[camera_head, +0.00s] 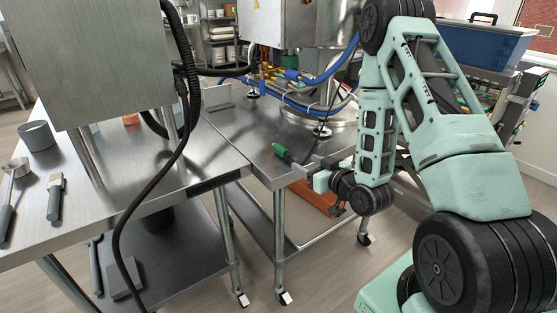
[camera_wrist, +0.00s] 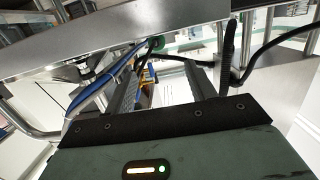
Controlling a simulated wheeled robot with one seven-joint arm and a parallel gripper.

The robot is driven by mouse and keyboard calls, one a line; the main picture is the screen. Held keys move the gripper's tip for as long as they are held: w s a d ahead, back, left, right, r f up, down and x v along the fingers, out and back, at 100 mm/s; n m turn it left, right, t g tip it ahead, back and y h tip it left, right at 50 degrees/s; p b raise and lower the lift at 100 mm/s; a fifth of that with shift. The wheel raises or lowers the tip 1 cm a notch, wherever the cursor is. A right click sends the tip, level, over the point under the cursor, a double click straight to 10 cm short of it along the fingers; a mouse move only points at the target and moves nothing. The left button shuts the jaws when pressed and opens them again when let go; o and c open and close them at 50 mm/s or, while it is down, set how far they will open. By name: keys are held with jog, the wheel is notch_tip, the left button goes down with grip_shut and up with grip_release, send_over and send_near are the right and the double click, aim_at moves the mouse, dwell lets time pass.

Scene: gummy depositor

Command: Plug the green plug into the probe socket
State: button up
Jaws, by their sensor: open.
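The green plug (camera_head: 282,153) shows in the head view above the right steel table's top, close to its front left part. A green piece, likely the same plug, also shows in the wrist view (camera_wrist: 157,42) beyond the fingertips, with a blue cable near it. My gripper (camera_head: 303,165) is low over the right table, its fingers pointing left toward the plug. In the wrist view my gripper (camera_wrist: 167,72) has its fingers apart with nothing held between them. I cannot tell whether a fingertip touches the plug. I cannot make out the probe socket in either view.
The left steel table (camera_head: 205,165) carries a metal box (camera_head: 95,60), a grey cup (camera_head: 37,135) and a brush (camera_head: 55,197). A black cable (camera_head: 150,195) hangs before it. A blue bin (camera_head: 485,43) is at back right.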

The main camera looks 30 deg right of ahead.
aim_at(286, 152)
jog(key=w+b, duration=0.1)
jog(key=w, duration=0.1)
jog(key=w+b, duration=0.1)
jog(key=w, duration=0.2)
jog(key=w+f+b, duration=0.1)
jog(key=w, duration=0.2)
jog(key=shift+w+a+f, duration=0.1)
jog(key=shift+w, duration=0.1)
jog(key=shift+w+f+p, duration=0.2)
jog(key=shift+w+p, duration=0.05)
jog(key=shift+w, duration=0.7)
jog(key=shift+w+f+p, duration=0.2)
jog(key=shift+w+f, duration=0.05)
jog(key=shift+w, duration=0.75)
jog(key=shift+w+f+p, duration=0.2)
jog(key=shift+w+p, duration=0.05)
jog(key=shift+w, duration=0.7)
jog(key=c, duration=1.1)
